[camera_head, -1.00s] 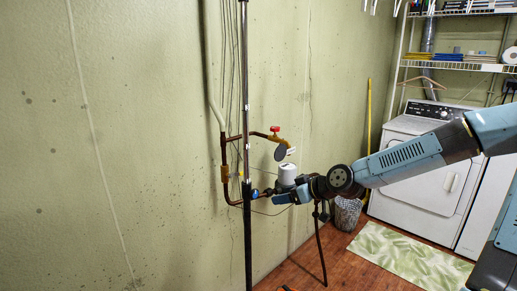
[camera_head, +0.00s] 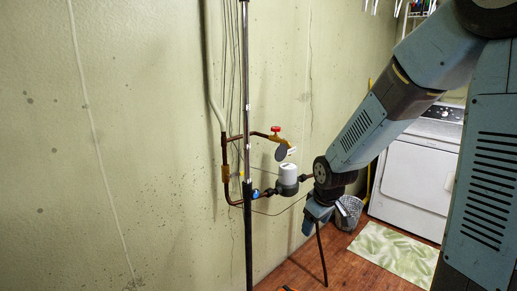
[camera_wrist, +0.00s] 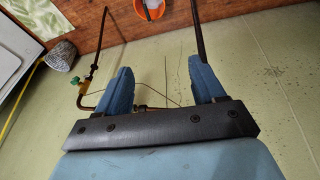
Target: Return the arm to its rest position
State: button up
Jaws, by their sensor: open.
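My arm reaches in from the upper right of the head view and bends down in front of the wall. My gripper (camera_wrist: 160,82) is open in the wrist view, its two blue fingers spread wide with nothing between them. In the head view its blue end hangs below the dark wrist joint, to the right of the grey-white meter (camera_head: 286,179). The fingers are hard to make out there. I cannot tell the exact clearance to the pipe behind.
Copper pipes with a red-handled valve (camera_head: 276,130) and a tall dark pole (camera_head: 248,200) stand along the green wall. A vertical pipe (camera_head: 321,255) runs down near the gripper. Behind are a wire basket (camera_head: 348,213), a white dryer (camera_head: 415,185) and a leaf-patterned mat (camera_head: 393,255).

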jog(key=s+d+r+m+t, duration=0.1)
jog(key=s+d+r+m, duration=0.2)
jog(key=s+r, duration=0.7)
jog(key=s+d+r+m+t, duration=0.1)
jog(key=s+d+r+m, duration=0.2)
jog(key=s+r, duration=0.7)
jog(key=shift+s+d+r+m+h, duration=0.25)
jog(key=shift+d+m+h, duration=0.15)
jog(key=shift+m, duration=0.4)
jog(key=shift+c, duration=0.4)
